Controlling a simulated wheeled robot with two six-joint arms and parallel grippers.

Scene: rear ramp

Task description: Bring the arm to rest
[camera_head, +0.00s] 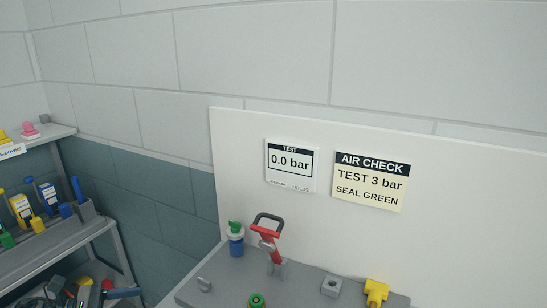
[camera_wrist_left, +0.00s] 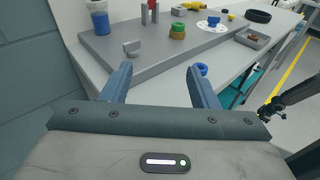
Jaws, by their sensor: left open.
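My left gripper (camera_wrist_left: 160,72) is open and empty in the left wrist view, its two blue fingers wide apart. It is near the front edge of the grey bench plate (camera_wrist_left: 150,62), with nothing between the fingers. A small grey upright tab (camera_wrist_left: 132,47) on the plate lies just beyond the left finger. Neither of my grippers shows in the head view, and I cannot see my right gripper in the wrist view.
A board behind holds a "0.0 bar" display (camera_head: 290,165) and an air-check sign (camera_head: 371,180). Loaded shelves (camera_head: 60,245) stand left.

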